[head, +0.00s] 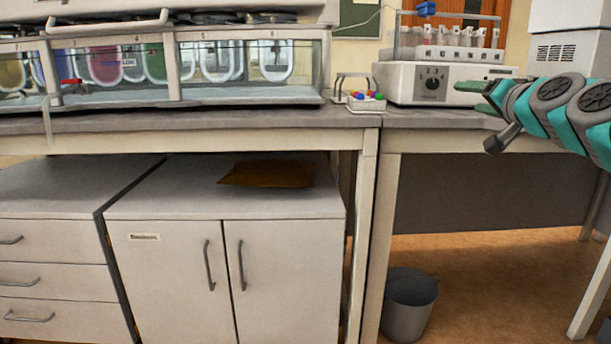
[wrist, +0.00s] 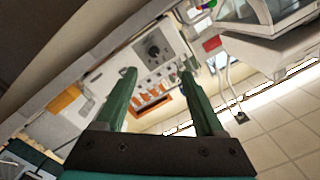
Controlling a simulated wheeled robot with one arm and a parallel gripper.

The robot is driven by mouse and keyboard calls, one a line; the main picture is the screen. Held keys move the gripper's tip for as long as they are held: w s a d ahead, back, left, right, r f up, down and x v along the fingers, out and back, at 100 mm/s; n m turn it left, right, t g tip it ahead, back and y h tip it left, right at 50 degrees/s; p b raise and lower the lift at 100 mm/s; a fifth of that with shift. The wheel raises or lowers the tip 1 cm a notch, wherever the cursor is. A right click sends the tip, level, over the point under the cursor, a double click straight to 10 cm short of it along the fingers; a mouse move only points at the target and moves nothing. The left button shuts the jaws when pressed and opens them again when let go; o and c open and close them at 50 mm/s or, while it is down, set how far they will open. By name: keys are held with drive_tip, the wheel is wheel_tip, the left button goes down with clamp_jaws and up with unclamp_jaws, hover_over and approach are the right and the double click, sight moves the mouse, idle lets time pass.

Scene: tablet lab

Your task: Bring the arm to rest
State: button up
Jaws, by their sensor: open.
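My gripper (head: 478,92) is at the right of the head view, at the end of my teal and grey arm. It is held out level in front of the right-hand bench, just above the height of its top. In the wrist view my gripper (wrist: 157,98) shows two green fingers set well apart, with nothing between them. Past the fingers the wrist view shows the white instrument with a black dial (wrist: 152,47), tilted in the picture. The fingers hold nothing.
The white instrument (head: 405,82) with a tube rack stands on the right bench. A small rack with coloured caps (head: 366,104) stands left of it. A glass-fronted bath (head: 120,70) fills the left bench. A grey bin (head: 410,305) stands on the floor below.

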drive_tip(key=s+a+f+n+g+y+p, duration=0.1)
drive_tip(key=s+a+f+n+g+y, duration=0.15)
drive_tip(key=a+f, duration=0.4)
drive_tip(key=s+a+f+n+g+y+p, duration=0.1)
drive_tip(key=s+a+f+n+g, duration=0.15)
drive_tip(key=a, duration=0.65)
drive_tip(key=s+a+f+n+g+p, duration=0.1)
drive_tip(key=s+a+f+g, duration=0.1)
drive_tip(key=s+a+f, duration=0.3)
drive_tip(key=s+a+f+n+g+p, duration=0.1)
drive_tip(key=s+a+f+g, duration=0.2)
drive_tip(key=f, duration=0.4)
drive_tip(key=s+d+f+g+h, duration=0.1)
drive_tip(key=s+f+g, duration=0.2)
drive_tip(key=s, duration=0.7)
drive_tip(key=s+d+f+g+h+p, duration=0.1)
drive_tip(key=s+d+f+g+h, duration=0.1)
drive_tip(key=s+f, duration=0.6)
drive_tip(key=s+d+f+g+h+p, duration=0.1)
drive_tip(key=s+f+g, duration=0.3)
drive_tip(key=s, duration=0.8)
drive_tip(key=shift+s+d+f+h, duration=0.3)
drive_tip(key=shift+d+f+h, duration=0.05)
drive_tip(key=shift+f, duration=0.35)
